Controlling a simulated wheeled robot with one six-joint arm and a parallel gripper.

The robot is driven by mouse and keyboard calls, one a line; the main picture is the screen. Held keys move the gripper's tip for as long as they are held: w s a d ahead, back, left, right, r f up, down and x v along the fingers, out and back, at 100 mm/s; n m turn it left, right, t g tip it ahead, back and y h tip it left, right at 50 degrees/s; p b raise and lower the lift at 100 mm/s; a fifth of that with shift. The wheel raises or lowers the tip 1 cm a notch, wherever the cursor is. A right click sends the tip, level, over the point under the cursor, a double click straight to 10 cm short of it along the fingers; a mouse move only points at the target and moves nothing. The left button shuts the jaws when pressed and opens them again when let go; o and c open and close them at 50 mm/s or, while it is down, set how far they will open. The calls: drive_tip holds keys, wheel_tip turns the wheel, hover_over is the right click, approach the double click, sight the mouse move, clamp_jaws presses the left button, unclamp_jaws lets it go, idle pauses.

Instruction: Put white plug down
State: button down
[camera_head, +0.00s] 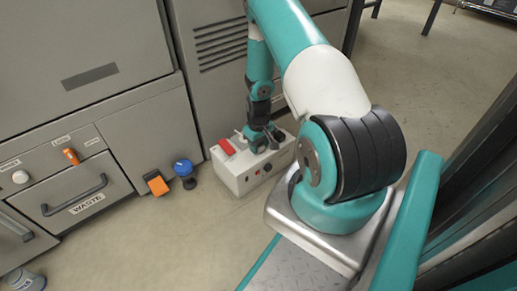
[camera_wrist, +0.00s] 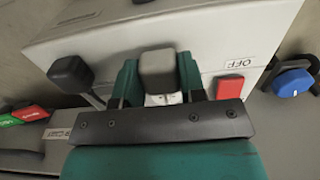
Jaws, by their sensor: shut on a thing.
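My gripper (camera_head: 266,141) reaches down to the top of a pale grey box (camera_head: 245,180) on the floor.
On the box, a black-knobbed lever (camera_wrist: 70,72) stands left of the fingers and a red button (camera_wrist: 229,87) by the OFF label lies right. A blue knob (camera_head: 183,167) and an orange part (camera_head: 156,183) are near the grey cabinet (camera_head: 150,140). Open floor (camera_head: 185,240) lies in front.

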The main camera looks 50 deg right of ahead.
drive_tip(key=shift+f, duration=0.65)
drive_tip(key=c, duration=0.7)
unclamp_jaws()
drive_tip(key=shift+r, duration=0.15)
wheel_tip(320, 180, up, 13)
drive_tip(key=p, duration=0.7)
